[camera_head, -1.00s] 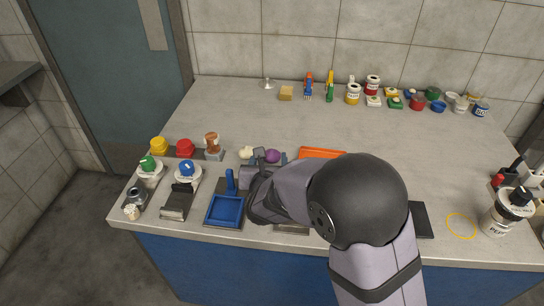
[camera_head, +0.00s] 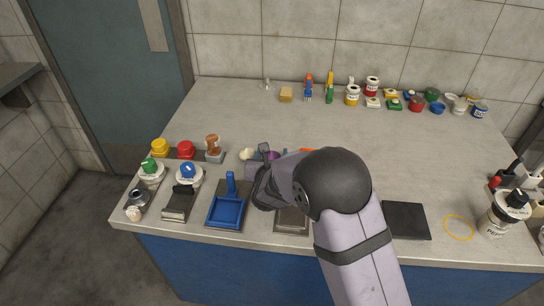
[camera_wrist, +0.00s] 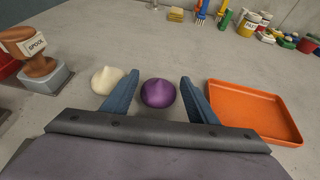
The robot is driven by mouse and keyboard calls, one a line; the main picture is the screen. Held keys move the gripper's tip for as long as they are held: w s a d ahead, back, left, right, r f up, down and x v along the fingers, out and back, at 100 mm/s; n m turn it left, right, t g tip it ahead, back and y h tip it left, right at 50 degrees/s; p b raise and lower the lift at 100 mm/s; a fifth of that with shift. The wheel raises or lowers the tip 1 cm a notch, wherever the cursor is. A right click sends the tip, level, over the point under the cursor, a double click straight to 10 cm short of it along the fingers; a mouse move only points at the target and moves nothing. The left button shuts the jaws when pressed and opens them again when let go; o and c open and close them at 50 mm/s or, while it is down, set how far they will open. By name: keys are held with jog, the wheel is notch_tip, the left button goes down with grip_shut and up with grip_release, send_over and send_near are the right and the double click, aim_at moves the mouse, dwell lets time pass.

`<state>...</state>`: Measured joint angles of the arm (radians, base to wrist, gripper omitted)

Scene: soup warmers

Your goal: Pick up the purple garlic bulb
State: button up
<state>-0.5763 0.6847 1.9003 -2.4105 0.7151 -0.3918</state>
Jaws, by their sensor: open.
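The purple garlic bulb (camera_wrist: 158,93) sits on the counter in the wrist view, between the two blue fingers of my open gripper (camera_wrist: 160,98). Counter shows on both sides of it, and neither finger appears to touch it. In the head view the purple bulb (camera_head: 273,155) is partly hidden behind my gripper (camera_head: 268,157). A white garlic bulb (camera_wrist: 107,80) lies just left of the left finger, very close to it; it also shows in the head view (camera_head: 247,154).
An orange tray (camera_wrist: 255,112) lies just right of the right finger. A spool stamp (camera_wrist: 35,60) stands at left. A blue tray (camera_head: 226,210) is near the counter's front edge. Jars and small items line the back wall. The middle of the counter (camera_head: 260,118) is clear.

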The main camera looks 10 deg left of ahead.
aim_at(269, 154)
jog(key=c, duration=0.8)
jog(key=shift+c, duration=0.2)
notch_tip(269, 154, up, 10)
jog(key=shift+f, duration=0.1)
jog(key=shift+s+a+r+p, duration=0.2)
jog(key=shift+a+p, duration=0.1)
jog(key=shift+a, duration=0.15)
jog(key=s+a+f+p, duration=0.1)
jog(key=s+a+p, duration=0.4)
jog(key=s+a, duration=1.5)
jog(key=shift+a+f, duration=0.25)
jog(key=shift+a, duration=0.55)
